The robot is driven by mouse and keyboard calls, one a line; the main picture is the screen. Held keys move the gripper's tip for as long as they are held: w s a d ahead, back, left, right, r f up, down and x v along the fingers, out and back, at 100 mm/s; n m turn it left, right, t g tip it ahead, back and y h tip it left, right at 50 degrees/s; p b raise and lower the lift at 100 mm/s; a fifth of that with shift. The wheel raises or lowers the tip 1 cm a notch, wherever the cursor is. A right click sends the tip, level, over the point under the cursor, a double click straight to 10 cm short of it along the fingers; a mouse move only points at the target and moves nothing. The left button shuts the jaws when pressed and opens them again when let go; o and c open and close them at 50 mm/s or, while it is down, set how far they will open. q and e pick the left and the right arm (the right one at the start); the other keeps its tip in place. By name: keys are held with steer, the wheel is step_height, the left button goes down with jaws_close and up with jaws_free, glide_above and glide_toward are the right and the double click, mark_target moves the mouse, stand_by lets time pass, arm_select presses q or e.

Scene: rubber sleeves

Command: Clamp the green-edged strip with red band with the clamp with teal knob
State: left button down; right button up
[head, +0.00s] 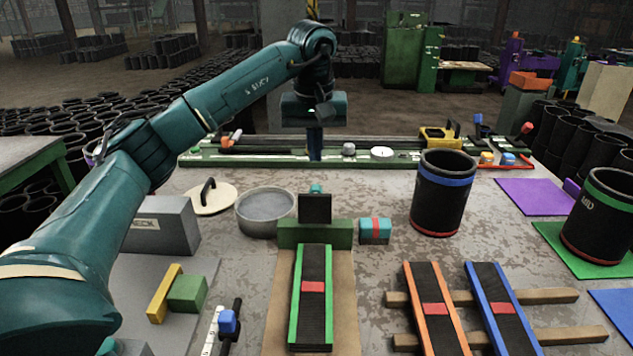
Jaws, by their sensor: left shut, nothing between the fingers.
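The green-edged strip with red band (313,318) lies lengthwise on a tan board at the front middle. Its far end meets the green base (290,236) of a clamp. The clamp has an upright black plate (315,209), with a small teal knob (316,188) showing above it. I cannot tell whether the strip's end is under the plate or only against the base. My left gripper (315,155) is shut and empty. It points down beyond the clamp, near the green rail, apart from the knob. My right gripper is out of view.
Orange-edged (440,335) and blue-edged (488,285) strips lie on wooden bars at right. A teal block with red band (375,231) is beside the clamp. A grey pan (265,212) stands left; a blue-banded black sleeve (442,195) stands right. The green rail (250,158) spans the back.

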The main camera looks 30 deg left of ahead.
mark_target(315, 201)
arm_select(q)
steer(key=shift+a+r, duration=0.3)
steer(key=shift+a, duration=0.1)
steer(key=f, duration=0.3)
steer(key=w+f, duration=0.1)
steer(key=f, duration=0.6)
steer(key=shift+w+a, duration=0.15)
steer(key=shift+a, duration=0.2)
